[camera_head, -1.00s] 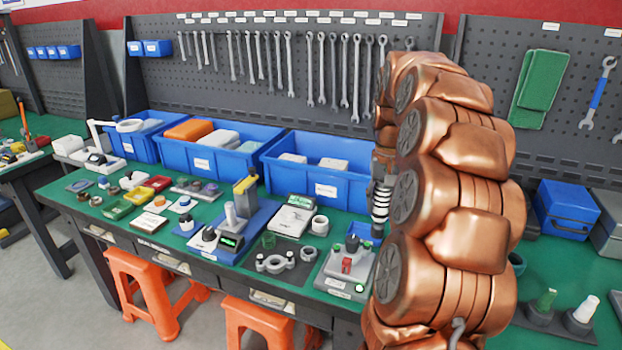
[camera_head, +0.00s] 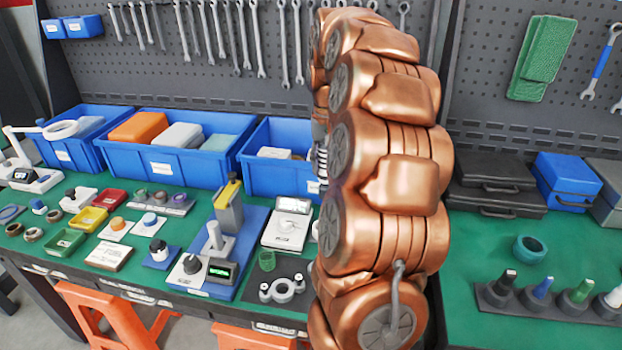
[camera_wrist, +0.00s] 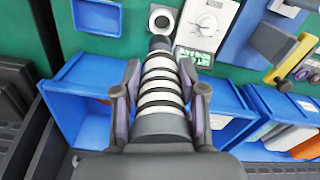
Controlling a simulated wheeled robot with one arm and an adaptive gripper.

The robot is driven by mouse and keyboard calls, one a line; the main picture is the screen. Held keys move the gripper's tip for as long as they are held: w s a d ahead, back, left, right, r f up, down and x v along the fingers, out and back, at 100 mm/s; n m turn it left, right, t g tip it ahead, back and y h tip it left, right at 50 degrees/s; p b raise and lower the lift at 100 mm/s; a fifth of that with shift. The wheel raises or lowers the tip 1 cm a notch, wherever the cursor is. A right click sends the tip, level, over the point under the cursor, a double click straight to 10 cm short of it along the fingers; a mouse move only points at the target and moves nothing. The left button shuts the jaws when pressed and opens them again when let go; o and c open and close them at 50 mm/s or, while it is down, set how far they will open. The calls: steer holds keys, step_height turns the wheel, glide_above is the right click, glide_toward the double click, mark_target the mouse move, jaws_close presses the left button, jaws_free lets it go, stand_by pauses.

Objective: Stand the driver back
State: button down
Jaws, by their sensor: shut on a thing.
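My gripper (camera_wrist: 160,78) is shut on a ribbed white-and-black driver (camera_wrist: 163,92) in the wrist view. The fingers sit on both sides of it, and its dark end points away from the camera. In the head view only a small striped part of the driver (camera_head: 320,150) shows past my copper arm, and the gripper is mostly hidden. A dark rack (camera_head: 491,298) stands on the green bench at the lower right, bearing upright pieces with black, blue, green and white tops. The gripper is left of and apart from this rack.
Blue bins (camera_head: 170,160) line the back of the bench. A teal ring (camera_head: 529,249) lies behind the rack, with black cases (camera_head: 490,185) and a blue case (camera_head: 566,182) farther back. The left side is crowded with small parts. Bare green bench surrounds the teal ring.

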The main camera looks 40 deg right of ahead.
mark_target(324, 182)
steer(key=shift+w+f, duration=0.2)
steer(key=shift+f, duration=0.4)
steer(key=shift+w+f, duration=0.15)
steer(key=shift+f, duration=4.8)
steer(key=shift+s+b, duration=0.1)
steer(key=shift+b, duration=0.35)
steer(key=shift+f+b, duration=0.3)
steer(key=shift+f, duration=0.1)
steer(key=c, duration=0.6)
jaws_free()
steer(key=shift+a, duration=0.1)
steer(key=shift+r, duration=0.1)
steer(key=shift+r+p, duration=0.45)
steer(key=shift+r, duration=1.95)
